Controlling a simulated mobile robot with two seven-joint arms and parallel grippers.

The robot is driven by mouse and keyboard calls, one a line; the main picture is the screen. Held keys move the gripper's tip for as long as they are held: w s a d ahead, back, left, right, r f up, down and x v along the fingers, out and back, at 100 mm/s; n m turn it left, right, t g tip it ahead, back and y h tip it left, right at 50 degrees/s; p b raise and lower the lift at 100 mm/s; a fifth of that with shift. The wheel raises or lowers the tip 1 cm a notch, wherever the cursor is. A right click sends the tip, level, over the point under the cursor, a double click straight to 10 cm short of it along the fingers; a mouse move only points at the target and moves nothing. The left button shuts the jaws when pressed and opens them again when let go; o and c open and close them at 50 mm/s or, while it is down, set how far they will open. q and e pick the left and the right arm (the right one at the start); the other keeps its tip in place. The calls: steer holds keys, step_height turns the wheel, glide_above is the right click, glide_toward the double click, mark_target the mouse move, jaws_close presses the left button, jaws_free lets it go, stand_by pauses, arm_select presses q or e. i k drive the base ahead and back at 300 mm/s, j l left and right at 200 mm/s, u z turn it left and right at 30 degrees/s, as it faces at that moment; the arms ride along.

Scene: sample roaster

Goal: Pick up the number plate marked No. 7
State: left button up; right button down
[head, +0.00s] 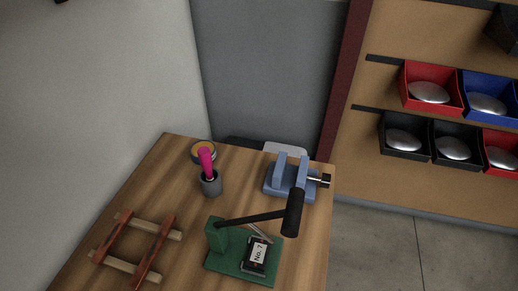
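The number plate marked No. 7 (258,254) shows as a white label with dark lettering. It sits on a dark block on the green base of a lever tool (223,264) near the front of the wooden table. The tool's black lever (250,217) slants up to the right above the plate, ending in a thick black grip. A thin pale rod runs down from the lever close to the plate's upper edge. Whether the plate is loose or held there I cannot tell. Neither of my grippers is in view.
A wooden frame (159,233) lies on the table (184,208) at left. Shelves with coloured bins (432,87) are at right, beyond open floor.

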mark_target(258, 254)
steer(key=i+l+u, duration=0.1)
steer(key=l+u, duration=1.35)
steer(key=k+l+u, duration=0.2)
steer(key=l+u, duration=0.3)
steer(key=k+l+u, duration=0.2)
steer(key=l+u, duration=0.3)
steer(key=i+j, duration=0.35)
steer(key=i, duration=0.1)
